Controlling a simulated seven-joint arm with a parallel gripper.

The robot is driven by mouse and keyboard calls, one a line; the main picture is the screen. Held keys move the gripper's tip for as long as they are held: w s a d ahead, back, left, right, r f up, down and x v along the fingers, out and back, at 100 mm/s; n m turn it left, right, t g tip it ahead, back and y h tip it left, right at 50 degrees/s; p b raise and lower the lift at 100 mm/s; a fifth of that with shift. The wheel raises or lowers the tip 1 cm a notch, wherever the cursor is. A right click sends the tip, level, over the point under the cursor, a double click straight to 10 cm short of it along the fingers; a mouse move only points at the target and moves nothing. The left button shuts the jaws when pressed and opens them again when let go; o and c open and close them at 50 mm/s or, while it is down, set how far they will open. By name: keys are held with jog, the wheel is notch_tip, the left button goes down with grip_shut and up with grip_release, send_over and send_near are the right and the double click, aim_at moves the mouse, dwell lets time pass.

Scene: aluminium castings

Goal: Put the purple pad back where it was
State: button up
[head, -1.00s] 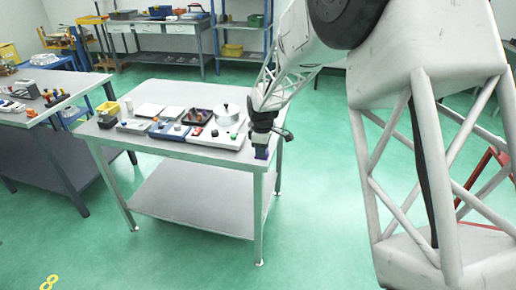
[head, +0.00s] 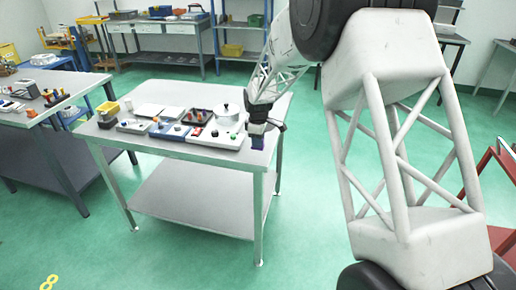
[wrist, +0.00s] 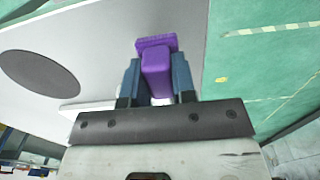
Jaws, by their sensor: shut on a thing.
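The purple pad (wrist: 156,62) is held between the two blue-grey fingers of my gripper (wrist: 157,78) in the wrist view. Its wider end sticks out past the fingertips. In the head view my gripper (head: 258,137) is over the right front part of the grey table, and the pad (head: 258,143) shows as a small dark purple patch under it. I cannot tell whether the pad touches the tabletop. In the wrist view the light tabletop lies to the left of the pad and green floor to the right.
The table's right edge is close to my gripper. Another cluttered table (head: 50,97) stands at the left.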

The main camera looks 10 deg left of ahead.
jog(key=shift+f, duration=1.75)
jog(key=shift+f, duration=0.15)
jog(key=o, duration=0.9)
notch_tip(320, 180, up, 12)
jog(key=shift+r, duration=0.15)
jog(key=shift+d, duration=0.1)
